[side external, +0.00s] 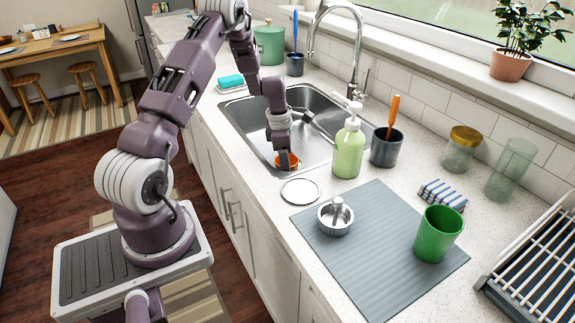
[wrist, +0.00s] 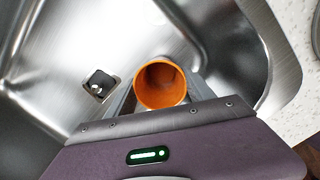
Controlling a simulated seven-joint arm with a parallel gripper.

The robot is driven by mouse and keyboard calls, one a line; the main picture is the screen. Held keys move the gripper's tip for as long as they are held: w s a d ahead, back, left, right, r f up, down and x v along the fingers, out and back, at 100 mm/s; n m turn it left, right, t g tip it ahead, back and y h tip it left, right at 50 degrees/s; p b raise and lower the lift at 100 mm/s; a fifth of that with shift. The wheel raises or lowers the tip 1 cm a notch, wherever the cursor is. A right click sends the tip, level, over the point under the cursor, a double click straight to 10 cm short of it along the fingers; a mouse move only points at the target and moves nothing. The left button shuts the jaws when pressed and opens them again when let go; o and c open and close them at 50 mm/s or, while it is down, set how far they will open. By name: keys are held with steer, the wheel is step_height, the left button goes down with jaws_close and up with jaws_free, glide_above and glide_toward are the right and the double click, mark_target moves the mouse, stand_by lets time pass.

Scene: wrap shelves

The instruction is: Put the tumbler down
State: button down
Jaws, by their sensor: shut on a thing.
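An orange tumbler (side external: 290,159) is held low inside the steel sink basin (side external: 318,146), near its front edge. In the wrist view the orange tumbler (wrist: 160,86) has its open mouth towards the camera and looks empty. My gripper (side external: 284,163) points down into the sink and is shut on the tumbler, with a finger on either side of it in the wrist view. Whether the tumbler's base touches the sink floor is hidden. A green tumbler (side external: 438,234) stands upright on the grey ribbed mat (side external: 380,270).
A metal sink strainer (side external: 336,217) is on the mat, and a round lid (side external: 299,191) lies by the sink. A green soap bottle (side external: 348,146), a dark cup with an orange-handled brush (side external: 386,148) and the faucet (side external: 356,60) stand beside the basin. A dish rack (side external: 535,270) is at right.

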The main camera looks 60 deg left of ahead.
steer(key=shift+f, duration=0.8)
steer(key=shift+c, duration=1.9)
jaws_free()
steer(key=shift+f, duration=0.1)
